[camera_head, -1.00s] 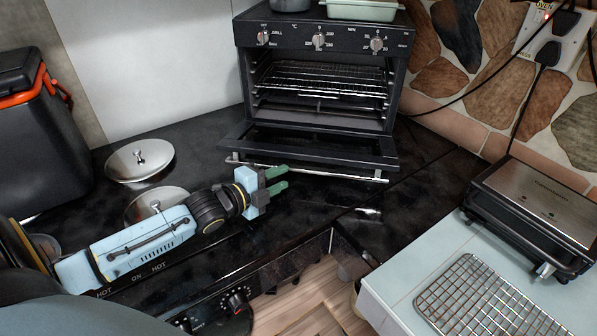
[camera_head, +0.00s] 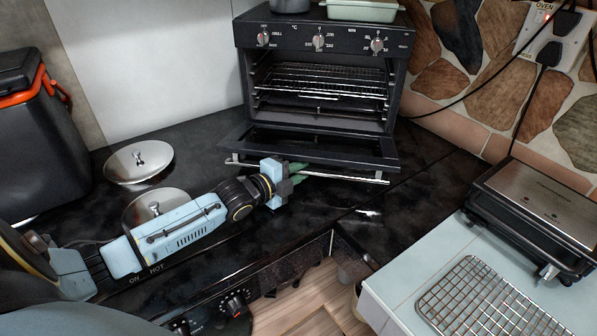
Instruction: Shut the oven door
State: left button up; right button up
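The black toaster oven (camera_head: 318,40) stands at the back of the dark counter, with its wire racks showing inside. Its door (camera_head: 315,148) is open, folded down towards me, with a silver handle bar (camera_head: 345,178) along its front edge. My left gripper (camera_head: 300,172) is at the door's front edge, close to the handle, left of its middle. Its green fingers point right and partly overlap the handle in the view; I cannot tell if they touch it. The gap between the fingers is hard to make out. My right gripper is not in view.
Two round metal lids (camera_head: 138,161) lie on the counter at left, one partly behind my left arm. A black and orange box (camera_head: 38,130) stands at far left. A contact grill (camera_head: 535,215) and wire rack (camera_head: 488,300) sit on the light counter at right.

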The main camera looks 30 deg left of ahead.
pick_arm(q)
grip_shut()
